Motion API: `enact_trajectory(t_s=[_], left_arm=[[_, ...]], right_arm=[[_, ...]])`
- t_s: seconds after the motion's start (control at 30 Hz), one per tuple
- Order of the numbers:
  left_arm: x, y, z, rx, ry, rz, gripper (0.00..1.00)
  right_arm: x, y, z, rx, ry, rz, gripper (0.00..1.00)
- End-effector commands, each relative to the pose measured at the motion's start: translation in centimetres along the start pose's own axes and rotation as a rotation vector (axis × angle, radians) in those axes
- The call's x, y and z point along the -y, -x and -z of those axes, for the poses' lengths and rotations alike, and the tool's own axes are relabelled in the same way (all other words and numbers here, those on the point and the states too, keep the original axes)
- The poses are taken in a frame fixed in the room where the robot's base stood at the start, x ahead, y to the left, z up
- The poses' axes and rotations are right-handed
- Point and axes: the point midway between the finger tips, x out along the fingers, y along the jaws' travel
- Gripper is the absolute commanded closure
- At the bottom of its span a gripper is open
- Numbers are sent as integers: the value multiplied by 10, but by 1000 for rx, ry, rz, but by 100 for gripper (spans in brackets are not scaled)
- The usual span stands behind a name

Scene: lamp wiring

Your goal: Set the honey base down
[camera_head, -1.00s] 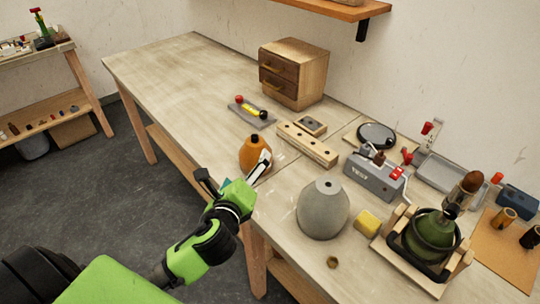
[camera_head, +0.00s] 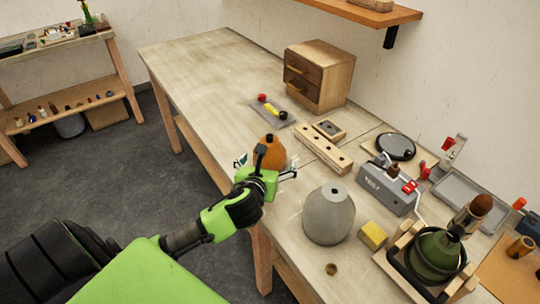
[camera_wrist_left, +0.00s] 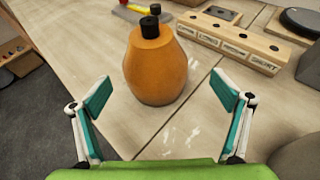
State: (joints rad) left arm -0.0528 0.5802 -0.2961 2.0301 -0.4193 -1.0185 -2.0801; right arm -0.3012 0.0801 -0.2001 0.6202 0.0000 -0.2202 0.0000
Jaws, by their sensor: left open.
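The honey base is an orange, rounded lamp base with a black top. It (camera_head: 270,150) stands upright on the workbench (camera_head: 205,75) near its front edge in the head view. In the left wrist view the honey base (camera_wrist_left: 156,68) stands just beyond my fingers, with bare bench around its foot. My left gripper (camera_head: 266,166) is at the near side of the base, and partly covers it. In the left wrist view the left gripper (camera_wrist_left: 163,97) is open, its two teal pads wide apart and empty. My right gripper is not in view.
A grey base (camera_head: 328,215) stands right of the honey base, with a yellow block (camera_head: 373,236) beside it. A wooden block with holes (camera_head: 324,152) and a tray with tools (camera_head: 272,112) lie behind. A green base (camera_head: 434,254) sits in a wooden cradle. The bench's left part is clear.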

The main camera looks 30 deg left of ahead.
Motion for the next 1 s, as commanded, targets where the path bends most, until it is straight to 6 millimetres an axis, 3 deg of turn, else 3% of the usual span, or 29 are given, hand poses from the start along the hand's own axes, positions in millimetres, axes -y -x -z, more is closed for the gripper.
enact_trajectory(t_s=[0.23, 0.53, 0.87, 1.0], left_arm=[[-3, -15, 0, 0, 2, -3, 8], [-7, -52, 2, 0, 2, -1, 8], [-7, -59, 2, 0, 1, 1, 8], [-7, -59, 2, 0, 1, 0, 39]], right_arm=[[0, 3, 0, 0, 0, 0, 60], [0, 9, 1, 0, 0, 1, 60], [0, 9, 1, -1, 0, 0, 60], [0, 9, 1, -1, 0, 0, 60]])
